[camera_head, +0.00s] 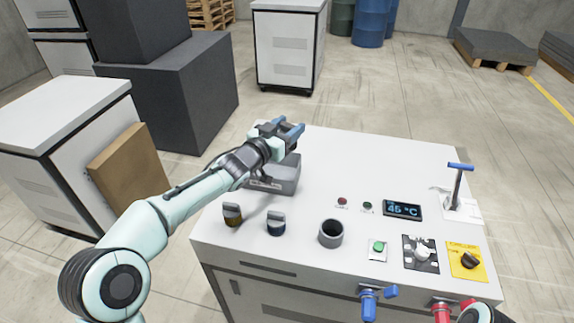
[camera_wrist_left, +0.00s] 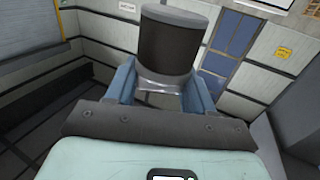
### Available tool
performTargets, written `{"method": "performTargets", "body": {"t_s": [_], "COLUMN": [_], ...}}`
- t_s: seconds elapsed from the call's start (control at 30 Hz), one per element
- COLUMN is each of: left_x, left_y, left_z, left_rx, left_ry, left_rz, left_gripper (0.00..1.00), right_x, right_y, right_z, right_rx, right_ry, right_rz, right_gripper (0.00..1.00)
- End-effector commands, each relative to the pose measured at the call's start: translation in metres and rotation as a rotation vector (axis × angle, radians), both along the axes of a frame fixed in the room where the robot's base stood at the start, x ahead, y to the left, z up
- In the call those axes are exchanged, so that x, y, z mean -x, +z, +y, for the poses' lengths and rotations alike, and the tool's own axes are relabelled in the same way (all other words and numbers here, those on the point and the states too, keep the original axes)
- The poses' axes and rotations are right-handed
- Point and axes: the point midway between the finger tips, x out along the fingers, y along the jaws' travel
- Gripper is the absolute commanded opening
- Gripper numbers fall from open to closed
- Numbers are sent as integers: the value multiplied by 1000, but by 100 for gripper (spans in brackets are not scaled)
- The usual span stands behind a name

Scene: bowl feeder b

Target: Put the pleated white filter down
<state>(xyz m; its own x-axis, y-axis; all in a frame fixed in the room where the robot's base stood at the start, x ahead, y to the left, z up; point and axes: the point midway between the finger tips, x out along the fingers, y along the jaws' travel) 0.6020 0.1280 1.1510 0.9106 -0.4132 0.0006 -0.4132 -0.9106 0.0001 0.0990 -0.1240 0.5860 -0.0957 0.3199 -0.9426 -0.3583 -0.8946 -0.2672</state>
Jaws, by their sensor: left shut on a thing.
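My left gripper (camera_head: 290,128) is shut on a dark cylinder (camera_wrist_left: 178,48) with a grey end, held between the two blue fingers in the left wrist view (camera_wrist_left: 160,88). In the head view the gripper is above the far left part of the white bench top, over a grey box (camera_head: 286,180), and the held cylinder is mostly hidden. I cannot make out white pleats on it, and no pleated white filter shows clearly elsewhere. My right gripper is not in view.
Buttons, a display (camera_head: 402,210) and a blue-handled lever (camera_head: 458,180) are at right. The back middle is clear.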

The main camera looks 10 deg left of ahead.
Motion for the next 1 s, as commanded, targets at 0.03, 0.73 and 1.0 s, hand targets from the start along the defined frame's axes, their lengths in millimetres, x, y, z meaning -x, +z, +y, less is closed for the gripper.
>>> {"method": "performTargets", "body": {"t_s": [0.03,0.73,1.0], "left_x": [0,-1,0], "left_y": [-15,-90,-91], "left_z": [0,0,0], "left_rx": [0,0,0], "left_ry": [-1,0,0], "left_rz": [1,-3,-3], "left_gripper": [21,21,21], "right_x": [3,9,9], "right_y": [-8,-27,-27], "right_z": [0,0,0], "right_rx": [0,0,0], "right_ry": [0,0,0], "right_rz": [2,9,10], "right_gripper": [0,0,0]}}
